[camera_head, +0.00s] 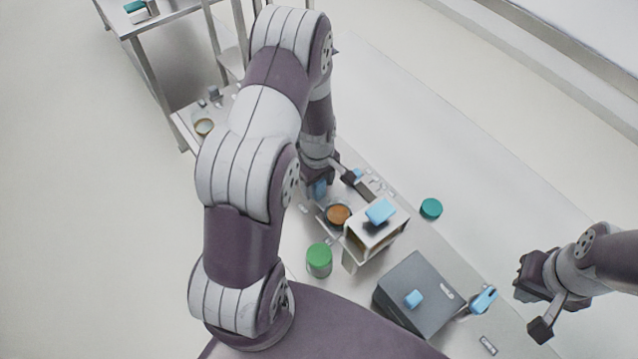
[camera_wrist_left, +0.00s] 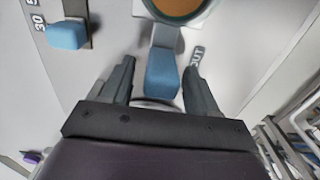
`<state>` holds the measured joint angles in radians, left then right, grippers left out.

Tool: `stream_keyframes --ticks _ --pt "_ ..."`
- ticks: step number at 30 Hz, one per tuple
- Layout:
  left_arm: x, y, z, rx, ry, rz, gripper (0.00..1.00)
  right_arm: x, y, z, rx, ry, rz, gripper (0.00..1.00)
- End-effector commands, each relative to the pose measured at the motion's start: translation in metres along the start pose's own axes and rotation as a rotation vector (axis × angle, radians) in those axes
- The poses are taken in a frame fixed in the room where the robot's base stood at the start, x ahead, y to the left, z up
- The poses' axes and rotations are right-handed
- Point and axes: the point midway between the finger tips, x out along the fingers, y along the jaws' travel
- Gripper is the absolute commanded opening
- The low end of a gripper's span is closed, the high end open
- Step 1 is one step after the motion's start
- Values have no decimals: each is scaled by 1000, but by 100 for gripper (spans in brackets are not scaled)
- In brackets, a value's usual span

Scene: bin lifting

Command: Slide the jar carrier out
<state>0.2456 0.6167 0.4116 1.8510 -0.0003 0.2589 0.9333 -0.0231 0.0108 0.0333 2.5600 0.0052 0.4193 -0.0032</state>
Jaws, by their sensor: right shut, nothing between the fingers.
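The jar carrier is a pale holder with a blue handle and a round jar of brown contents. In the left wrist view, the jar (camera_wrist_left: 180,8) is at the top edge, partly cut off, and the blue handle (camera_wrist_left: 162,75) points toward my wrist. My left gripper (camera_wrist_left: 158,66) is open, with one finger on each side of the handle and visible gaps. In the head view, the brown jar (camera_head: 338,215) sits beside a white housing (camera_head: 365,238), and my left gripper (camera_head: 335,184) is just behind it. My right gripper (camera_head: 530,290) is shut and empty at the right.
Another blue block (camera_wrist_left: 67,35) sits on a numbered scale. A green-lidded jar (camera_head: 319,259), a teal lid (camera_head: 431,208) and a grey box (camera_head: 415,320) are nearby. A blue-handled item (camera_head: 484,301) lies near my right gripper.

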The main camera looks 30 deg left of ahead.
Motion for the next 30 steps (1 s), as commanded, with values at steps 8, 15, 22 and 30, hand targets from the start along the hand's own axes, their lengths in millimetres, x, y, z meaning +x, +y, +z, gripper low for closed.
stream_keyframes --ticks 8,15,22,30 --pt "-7 0 0 0 0 0 60 2 0 0 0 0 0 0" --pt "-58 0 -1 0 2 4 60 11 0 1 0 0 0 0" --pt "-108 0 -2 -1 0 2 60 17 0 2 0 0 0 0" --pt "-126 -1 -2 -1 -2 -1 60 18 0 2 0 0 0 0"
